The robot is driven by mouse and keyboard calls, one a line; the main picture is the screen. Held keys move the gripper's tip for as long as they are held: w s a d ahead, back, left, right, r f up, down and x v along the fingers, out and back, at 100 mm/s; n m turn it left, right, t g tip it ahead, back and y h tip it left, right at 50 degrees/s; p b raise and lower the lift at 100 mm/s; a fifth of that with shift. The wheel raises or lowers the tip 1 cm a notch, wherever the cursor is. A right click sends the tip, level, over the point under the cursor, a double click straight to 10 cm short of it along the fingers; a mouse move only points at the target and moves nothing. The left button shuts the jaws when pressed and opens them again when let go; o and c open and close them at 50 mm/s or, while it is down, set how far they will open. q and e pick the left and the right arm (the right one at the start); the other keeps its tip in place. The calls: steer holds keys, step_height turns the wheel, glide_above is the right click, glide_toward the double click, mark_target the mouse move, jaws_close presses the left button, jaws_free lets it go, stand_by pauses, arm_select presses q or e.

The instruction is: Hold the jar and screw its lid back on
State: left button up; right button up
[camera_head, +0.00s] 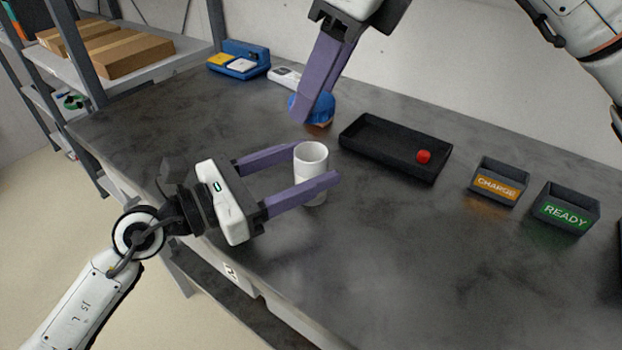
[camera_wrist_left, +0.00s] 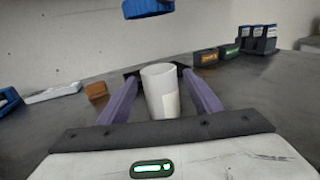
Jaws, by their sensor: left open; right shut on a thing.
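The white jar (camera_head: 311,158) stands upright on the dark table, its top open. It also shows in the left wrist view (camera_wrist_left: 161,92). My left gripper (camera_head: 318,162) is open, with one purple finger on each side of the jar; I cannot tell whether either touches it. My right gripper (camera_head: 308,110) comes from the top and is shut on the blue lid (camera_head: 326,108). In the left wrist view the lid (camera_wrist_left: 148,9) hangs higher than the jar's rim, apart from it. The right fingers hide part of the lid in the head view.
A black tray (camera_head: 365,150) with a red ball (camera_head: 423,156) lies right of the jar. CHARGE (camera_head: 497,187) and READY (camera_head: 565,215) bins stand farther right. A small brown block (camera_wrist_left: 96,90), a white device (camera_head: 284,77) and a blue holder (camera_head: 238,68) are at the back.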

mark_target(317, 122)
arm_select(q)
steer(key=shift+w+d, duration=0.3)
steer(key=shift+d, duration=0.25)
jaws_close()
arm_select(e)
steer(key=shift+f, duration=2.45)
steer(key=shift+f, duration=0.15)
steer(key=shift+f, duration=0.75)
steer(key=shift+f, duration=0.6)
